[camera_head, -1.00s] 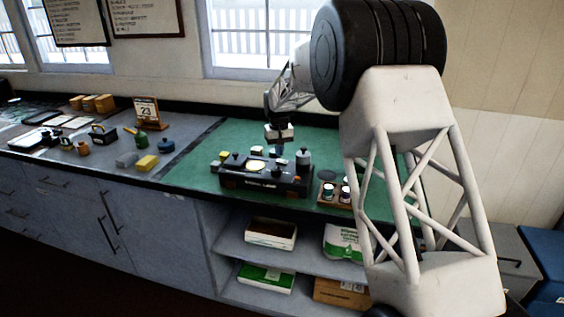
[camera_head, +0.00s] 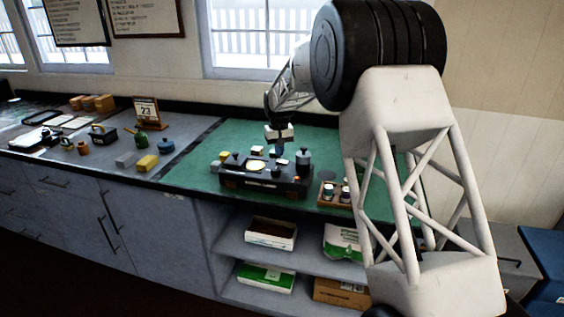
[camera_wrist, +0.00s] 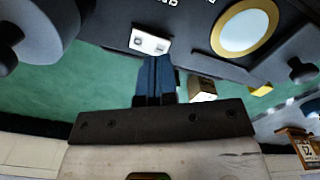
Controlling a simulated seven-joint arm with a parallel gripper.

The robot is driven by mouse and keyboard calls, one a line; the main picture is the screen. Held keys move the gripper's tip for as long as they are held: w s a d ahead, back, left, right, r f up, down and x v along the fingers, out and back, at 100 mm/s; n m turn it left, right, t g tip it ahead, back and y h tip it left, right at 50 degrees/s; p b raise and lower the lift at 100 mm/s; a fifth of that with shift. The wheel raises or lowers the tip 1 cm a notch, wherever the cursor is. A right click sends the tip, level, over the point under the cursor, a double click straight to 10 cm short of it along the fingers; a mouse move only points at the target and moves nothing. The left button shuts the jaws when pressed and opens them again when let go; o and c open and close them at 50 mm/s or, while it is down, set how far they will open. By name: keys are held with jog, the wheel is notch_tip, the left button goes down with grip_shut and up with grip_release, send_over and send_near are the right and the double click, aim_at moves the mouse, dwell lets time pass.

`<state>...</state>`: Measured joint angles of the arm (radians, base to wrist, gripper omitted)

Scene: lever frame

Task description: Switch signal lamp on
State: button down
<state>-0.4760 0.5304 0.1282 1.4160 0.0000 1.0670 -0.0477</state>
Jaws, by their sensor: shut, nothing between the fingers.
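A dark lever frame box (camera_head: 237,181) stands on the green worktop, with several knobs and small parts on top. A round pale disc with a gold ring (camera_head: 256,166) sits on its top and also shows in the wrist view (camera_wrist: 245,27); I cannot tell whether it is lit. A small white plate with two dark dots (camera_wrist: 151,41) is on the box just beyond my fingertips. My gripper (camera_wrist: 155,60) is shut and empty, its blue fingers pointing at the box close to this plate; touching or apart is unclear. In the head view my gripper (camera_head: 279,149) is over the box's back part.
A grey cylinder with a knob (camera_head: 303,159) stands at the box's right end. A wooden tray with jars (camera_head: 335,193) is to its right. Green worktop (camera_head: 200,165) is bare left of the box.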

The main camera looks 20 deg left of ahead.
aim_at(279, 160)
jog(key=shift+f, duration=1.25)
dwell(1.3)
jog(key=shift+r, duration=3.55)
